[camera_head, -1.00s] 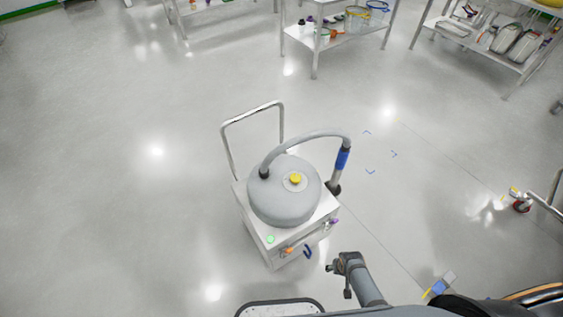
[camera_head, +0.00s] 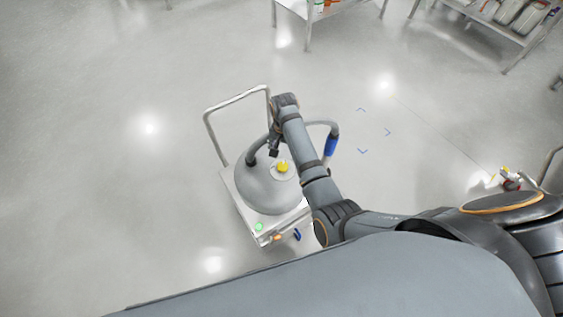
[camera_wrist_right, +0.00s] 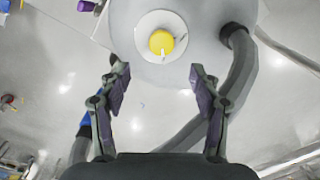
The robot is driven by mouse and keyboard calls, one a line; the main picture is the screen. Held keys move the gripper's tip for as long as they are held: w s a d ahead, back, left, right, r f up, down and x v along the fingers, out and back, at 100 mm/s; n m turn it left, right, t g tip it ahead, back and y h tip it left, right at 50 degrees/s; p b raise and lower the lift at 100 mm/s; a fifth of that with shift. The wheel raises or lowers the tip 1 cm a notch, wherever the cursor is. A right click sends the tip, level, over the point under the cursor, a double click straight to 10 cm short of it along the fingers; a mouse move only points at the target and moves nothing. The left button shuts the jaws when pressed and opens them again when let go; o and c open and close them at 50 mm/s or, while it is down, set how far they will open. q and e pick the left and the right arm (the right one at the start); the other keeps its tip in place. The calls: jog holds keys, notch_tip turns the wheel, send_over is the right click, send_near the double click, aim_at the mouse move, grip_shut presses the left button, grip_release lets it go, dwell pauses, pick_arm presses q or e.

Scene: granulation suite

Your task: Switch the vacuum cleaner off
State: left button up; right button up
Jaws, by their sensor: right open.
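The vacuum cleaner (camera_head: 262,193) stands on the floor in the head view, a grey dome on a white box with a push handle. A yellow knob (camera_head: 282,168) with a pale disc sits on the dome. In the right wrist view the knob (camera_wrist_right: 161,41) shows a white mark and lies beyond the fingertips, between their lines. My right gripper (camera_head: 274,151) is above the dome, close to the knob. In the right wrist view its fingers (camera_wrist_right: 158,78) are apart and empty. A green light (camera_head: 259,226) glows on the box's front. My left gripper is not in view.
The grey hose (camera_head: 320,124) arches from the dome to a blue grip (camera_head: 331,145); it passes beside the right finger in the wrist view. The handle (camera_head: 211,137) rises behind. Open floor surrounds the machine. Metal shelves (camera_head: 309,30) stand at the back.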

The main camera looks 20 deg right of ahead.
aim_at(283, 166)
notch_tip(283, 166, down, 10)
jog(key=shift+w+a+r+b, duration=0.1)
jog(key=shift+w+b, duration=0.05)
jog(key=shift+b, duration=0.45)
jog(key=c, duration=1.2)
